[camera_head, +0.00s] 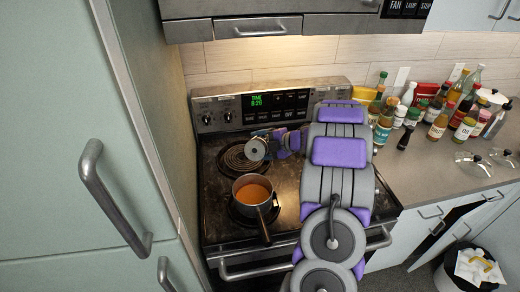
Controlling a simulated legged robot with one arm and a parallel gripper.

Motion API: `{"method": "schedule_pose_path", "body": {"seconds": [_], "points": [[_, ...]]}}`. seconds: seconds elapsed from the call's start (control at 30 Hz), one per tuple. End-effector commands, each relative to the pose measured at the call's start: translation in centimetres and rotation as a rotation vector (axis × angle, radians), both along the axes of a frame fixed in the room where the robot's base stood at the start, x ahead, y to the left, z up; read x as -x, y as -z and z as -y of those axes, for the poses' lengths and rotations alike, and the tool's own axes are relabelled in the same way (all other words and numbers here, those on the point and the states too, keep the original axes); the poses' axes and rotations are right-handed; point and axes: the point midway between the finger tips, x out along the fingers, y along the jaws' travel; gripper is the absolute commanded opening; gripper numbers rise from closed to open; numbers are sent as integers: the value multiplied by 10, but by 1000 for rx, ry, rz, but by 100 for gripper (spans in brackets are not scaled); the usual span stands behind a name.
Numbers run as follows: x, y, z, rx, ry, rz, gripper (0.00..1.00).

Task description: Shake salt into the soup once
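The orange-brown soup (252,193) is in a small pot (238,200) on the front left coil of the stove, its dark handle pointing toward me. My arm reaches over the right side of the stove, and my gripper (274,143) is at the back, above the stovetop. A small grey, round-ended object, which looks like the salt shaker (256,149), is at its fingertips and appears held. Its round end faces me, so it looks tipped on its side. It is above and behind the pot, apart from it. The fingers are small and partly hidden.
The back left coil (238,158) is empty. My arm hides the stove's right half. Several bottles and jars (440,118) crowd the counter at right, with glass lids (474,164) nearby. A tall cabinet (80,150) bounds the left; a range hood (270,25) hangs above.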

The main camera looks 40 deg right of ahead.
Motion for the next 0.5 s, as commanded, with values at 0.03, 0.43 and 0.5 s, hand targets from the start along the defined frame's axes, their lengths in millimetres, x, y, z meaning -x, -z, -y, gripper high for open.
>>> {"method": "schedule_pose_path", "body": {"seconds": [0.03, 0.43, 0.5], "points": [[0, 1, 1, 7, 1, 6, 16], [-1, -1, -6, 62, -1, 34, 16], [-1, -2, -7, 71, -1, 39, 16]]}}
